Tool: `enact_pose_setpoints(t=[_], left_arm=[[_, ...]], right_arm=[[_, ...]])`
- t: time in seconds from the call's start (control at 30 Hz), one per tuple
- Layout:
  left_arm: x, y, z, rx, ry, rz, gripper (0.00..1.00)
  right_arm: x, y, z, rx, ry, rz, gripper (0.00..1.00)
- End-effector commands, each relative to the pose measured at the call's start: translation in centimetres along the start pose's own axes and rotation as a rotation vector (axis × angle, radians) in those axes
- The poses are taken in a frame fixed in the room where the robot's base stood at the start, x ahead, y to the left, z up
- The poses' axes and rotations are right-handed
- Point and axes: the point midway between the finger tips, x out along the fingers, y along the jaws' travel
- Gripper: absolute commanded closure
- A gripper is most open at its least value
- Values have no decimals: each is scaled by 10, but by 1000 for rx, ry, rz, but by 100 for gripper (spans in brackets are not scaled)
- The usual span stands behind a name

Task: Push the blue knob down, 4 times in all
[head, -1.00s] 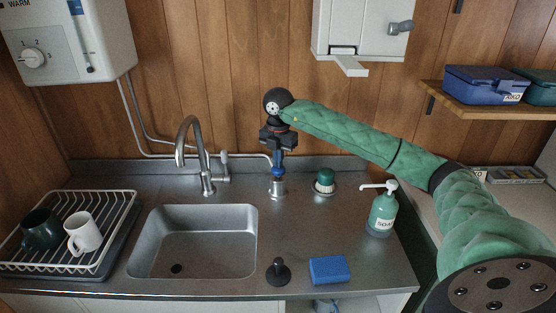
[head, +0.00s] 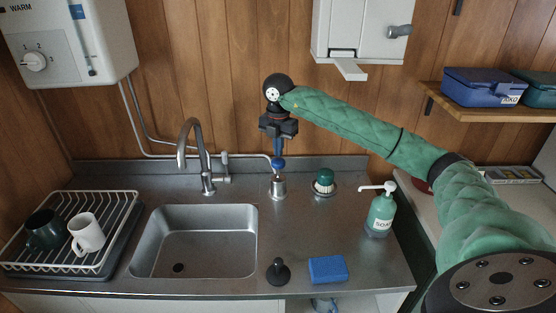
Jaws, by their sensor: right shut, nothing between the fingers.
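The blue knob (head: 278,163) is a small ball on a thin stem above a metal cylinder (head: 278,187), on the steel counter behind the sink's right side. It stands raised, with a bit of stem showing below it. My right gripper (head: 278,154) points straight down over it, shut and empty. Its blue fingertips end right at the top of the knob; I cannot tell whether they touch it. My left gripper is not in view.
A tap (head: 205,165) stands left of the knob, a green-topped brush (head: 324,181) right of it, and a soap bottle (head: 380,209) farther right. A black plunger-like item (head: 278,272) and blue sponge (head: 328,269) lie in front. A white dispenser (head: 360,30) hangs above.

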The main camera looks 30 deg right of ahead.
Motion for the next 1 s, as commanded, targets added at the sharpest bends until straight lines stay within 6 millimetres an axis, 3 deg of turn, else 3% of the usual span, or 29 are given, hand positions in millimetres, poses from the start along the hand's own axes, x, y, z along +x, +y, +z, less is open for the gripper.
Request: enact_pose_setpoints(t=[1.0], left_arm=[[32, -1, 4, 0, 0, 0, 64]], right_arm=[[52, 0, 0, 0, 0, -1, 100]])
